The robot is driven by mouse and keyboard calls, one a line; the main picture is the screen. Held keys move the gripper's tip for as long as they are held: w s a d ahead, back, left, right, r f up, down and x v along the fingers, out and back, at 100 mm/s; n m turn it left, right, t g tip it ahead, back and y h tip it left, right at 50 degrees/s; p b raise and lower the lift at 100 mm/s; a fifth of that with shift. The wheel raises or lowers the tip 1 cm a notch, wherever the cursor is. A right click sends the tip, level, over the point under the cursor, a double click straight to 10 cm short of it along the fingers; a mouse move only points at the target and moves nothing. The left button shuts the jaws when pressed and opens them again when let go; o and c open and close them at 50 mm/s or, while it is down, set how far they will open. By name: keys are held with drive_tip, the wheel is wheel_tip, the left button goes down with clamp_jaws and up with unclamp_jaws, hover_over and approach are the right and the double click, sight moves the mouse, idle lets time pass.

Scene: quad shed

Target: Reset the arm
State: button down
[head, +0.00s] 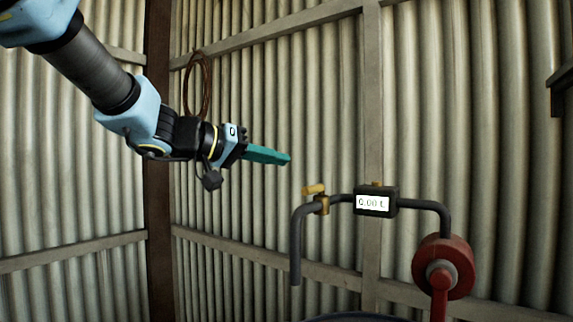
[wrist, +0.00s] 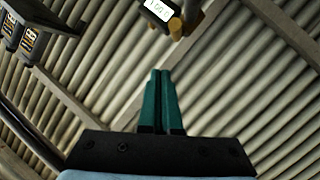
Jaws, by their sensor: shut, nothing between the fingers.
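My gripper (head: 289,159) has teal fingers and reaches out to the right in the head view, in front of the corrugated wall. Its fingers are shut with nothing between them. In the wrist view the gripper (wrist: 161,72) shows its two fingers side by side, tips together. It is up and left of the pipe fitting and touches nothing that I can see.
A dark pipe (head: 297,245) carries a brass valve (head: 316,192) and a meter (head: 376,201) with a lit display. A red pump (head: 443,266) stands at lower right. A dark rim (head: 357,317) shows at the bottom edge. A brown coil (head: 207,85) hangs behind my arm.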

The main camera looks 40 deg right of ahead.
drive_tip(key=a, duration=0.5)
drive_tip(key=w+a+f+n+t+y, duration=0.1)
drive_tip(key=w+a+f+n+t, duration=0.3)
drive_tip(key=w, duration=0.4)
drive_tip(key=w+a+f+n+t+y, duration=0.25)
drive_tip(key=w+a+t, duration=0.3)
drive_tip(key=w, duration=0.35)
drive_tip(key=w+a+f+n+t+y, duration=0.1)
drive_tip(key=w+a+f+y, duration=0.2)
drive_tip(key=a+f, duration=0.25)
drive_tip(key=w+a+f+n+t+y, duration=0.2)
drive_tip(key=a+f+y, duration=0.1)
drive_tip(key=a+f, duration=0.3)
drive_tip(key=s+a+f+n+g+y, duration=0.2)
drive_tip(key=s+a+f+g+y, duration=0.25)
drive_tip(key=a+f, duration=0.8)
drive_tip(key=s+a+f+g+y, duration=0.1)
drive_tip(key=s+a+f+g, duration=0.3)
drive_tip(key=s, duration=0.7)
drive_tip(key=shift+a+f+b, duration=0.35)
drive_tip(key=shift+a+f, duration=0.3)
drive_tip(key=shift+a, duration=0.5)
